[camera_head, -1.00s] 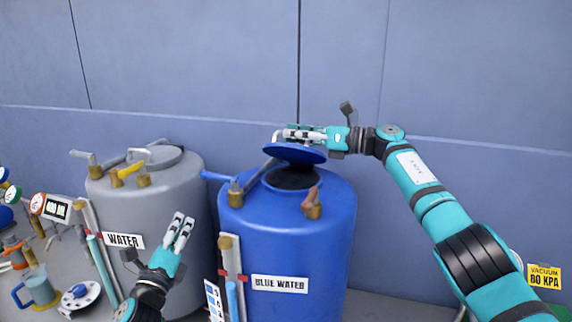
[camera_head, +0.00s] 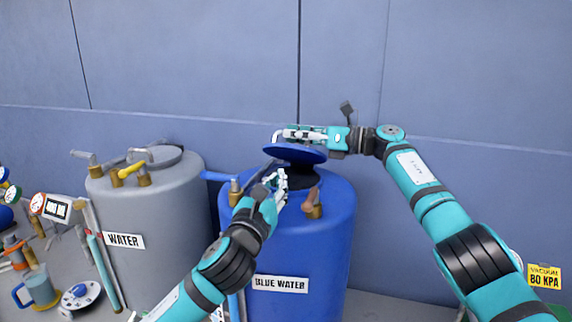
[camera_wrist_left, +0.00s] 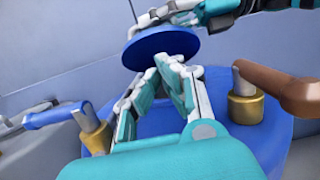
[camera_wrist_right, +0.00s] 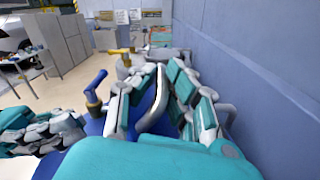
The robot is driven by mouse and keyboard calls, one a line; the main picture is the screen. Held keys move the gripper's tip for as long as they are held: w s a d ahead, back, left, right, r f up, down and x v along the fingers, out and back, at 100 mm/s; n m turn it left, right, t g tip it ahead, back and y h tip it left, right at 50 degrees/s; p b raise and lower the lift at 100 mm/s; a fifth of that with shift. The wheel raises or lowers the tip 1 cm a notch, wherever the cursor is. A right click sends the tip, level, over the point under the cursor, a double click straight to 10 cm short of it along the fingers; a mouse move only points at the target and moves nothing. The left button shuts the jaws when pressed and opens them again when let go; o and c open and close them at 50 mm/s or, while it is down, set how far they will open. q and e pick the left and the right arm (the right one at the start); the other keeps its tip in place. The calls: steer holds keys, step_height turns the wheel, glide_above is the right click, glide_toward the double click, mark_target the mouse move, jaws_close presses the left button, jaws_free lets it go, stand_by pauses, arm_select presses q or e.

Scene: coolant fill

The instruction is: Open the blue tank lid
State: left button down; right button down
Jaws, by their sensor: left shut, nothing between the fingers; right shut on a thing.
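The blue tank (camera_head: 330,225), labelled BLUE WATER, stands in the middle of the head view. Its round blue lid (camera_head: 296,152) is raised and tilted above the dark opening. My right gripper (camera_head: 303,134) is shut on the lid's handle, which shows as a grey curved bar (camera_wrist_right: 151,110) in the right wrist view. My left gripper (camera_head: 279,178) is shut and empty over the tank top, just below the lid. In the left wrist view the lid (camera_wrist_left: 161,48) is just beyond the left fingertips (camera_wrist_left: 166,62); I cannot tell whether they touch it.
On the blue tank top are a blue-handled valve (camera_wrist_left: 70,115) and a brown-handled valve (camera_head: 312,200). A grey WATER tank (camera_head: 180,215) stands to the left. A blue-handled mug (camera_head: 38,288) is at lower left. The wall is close behind.

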mark_target(292, 153)
arm_select(q)
steer(key=x, duration=0.7)
steer(key=shift+w+d+r, duration=0.1)
steer(key=shift+w, duration=0.1)
